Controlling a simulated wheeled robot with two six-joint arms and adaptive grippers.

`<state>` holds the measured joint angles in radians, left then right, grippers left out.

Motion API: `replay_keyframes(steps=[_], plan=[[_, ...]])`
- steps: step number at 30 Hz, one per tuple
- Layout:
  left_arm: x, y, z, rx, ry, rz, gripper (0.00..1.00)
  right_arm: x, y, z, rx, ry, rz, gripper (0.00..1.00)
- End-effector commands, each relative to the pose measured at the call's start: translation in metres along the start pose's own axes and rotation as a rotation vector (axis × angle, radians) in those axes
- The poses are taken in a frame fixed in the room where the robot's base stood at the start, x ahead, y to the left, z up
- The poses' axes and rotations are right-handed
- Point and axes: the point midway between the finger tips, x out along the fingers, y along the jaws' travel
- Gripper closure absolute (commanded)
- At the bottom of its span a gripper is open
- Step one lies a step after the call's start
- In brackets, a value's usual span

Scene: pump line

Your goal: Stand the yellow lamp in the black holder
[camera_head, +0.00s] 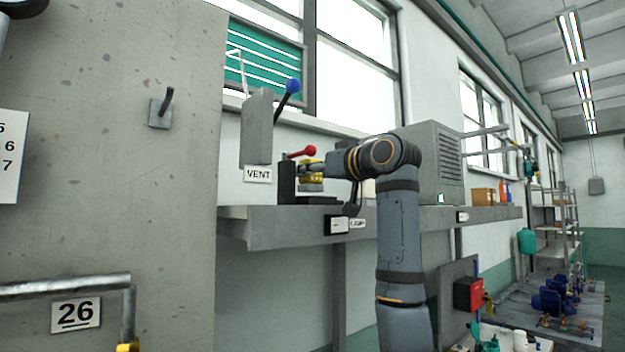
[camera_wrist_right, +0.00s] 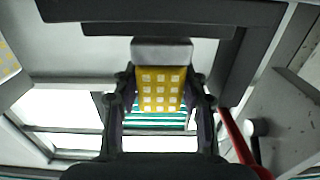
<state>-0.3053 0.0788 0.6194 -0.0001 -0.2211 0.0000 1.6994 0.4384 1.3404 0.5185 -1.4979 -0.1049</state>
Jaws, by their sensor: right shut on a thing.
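The yellow lamp (camera_head: 312,181) has a grey end and sits between the fingers of my right gripper (camera_head: 310,170). In the right wrist view the lamp (camera_wrist_right: 161,90) shows its yellow gridded face, with the gripper (camera_wrist_right: 160,105) shut on its two sides. The black holder (camera_head: 287,183) stands on the grey shelf, with a tall upright just left of the lamp and a low base below it. In the wrist view dark holder parts (camera_wrist_right: 160,11) lie close beyond the lamp's grey end. I cannot tell whether lamp and holder touch. My left gripper is not in view.
A red lever (camera_head: 300,153) is just above the lamp. A grey box with a blue-knobbed lever (camera_head: 257,128) hangs behind, above a VENT label (camera_head: 258,174). A grey louvred cabinet (camera_head: 430,160) stands on the shelf (camera_head: 270,228) to the right.

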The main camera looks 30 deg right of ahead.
Motion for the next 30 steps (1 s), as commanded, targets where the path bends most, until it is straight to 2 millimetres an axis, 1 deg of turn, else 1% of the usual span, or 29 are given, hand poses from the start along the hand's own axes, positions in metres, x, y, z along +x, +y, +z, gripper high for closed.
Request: replay_keyframes(steps=[1,3,4,5,12,13,17,26,29,30], plan=[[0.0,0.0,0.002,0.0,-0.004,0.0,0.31,0.0,0.001,0.009,-0.002,-0.001,0.004,0.91],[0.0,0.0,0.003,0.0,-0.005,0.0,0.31,0.0,0.001,0.015,-0.001,-0.001,0.002,0.91],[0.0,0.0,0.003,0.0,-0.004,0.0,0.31,-0.001,0.0,0.017,-0.001,-0.002,0.001,0.91],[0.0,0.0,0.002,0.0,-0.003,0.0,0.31,-0.001,0.0,0.018,0.0,-0.003,0.001,0.97],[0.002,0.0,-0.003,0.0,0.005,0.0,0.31,0.0,0.0,0.02,0.001,-0.004,0.0,0.97],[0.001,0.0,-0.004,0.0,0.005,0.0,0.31,0.0,0.0,0.019,0.001,-0.004,0.0,0.53],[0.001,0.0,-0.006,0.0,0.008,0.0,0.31,0.0,0.0,0.018,0.0,-0.003,0.0,0.36],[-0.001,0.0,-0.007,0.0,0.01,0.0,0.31,-0.001,0.0,0.016,0.0,0.0,0.0,0.35],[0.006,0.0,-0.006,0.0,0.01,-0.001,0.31,-0.01,0.0,0.018,-0.001,0.001,0.001,0.35],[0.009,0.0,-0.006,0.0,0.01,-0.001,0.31,-0.017,0.001,0.019,-0.001,0.003,0.002,0.35]])
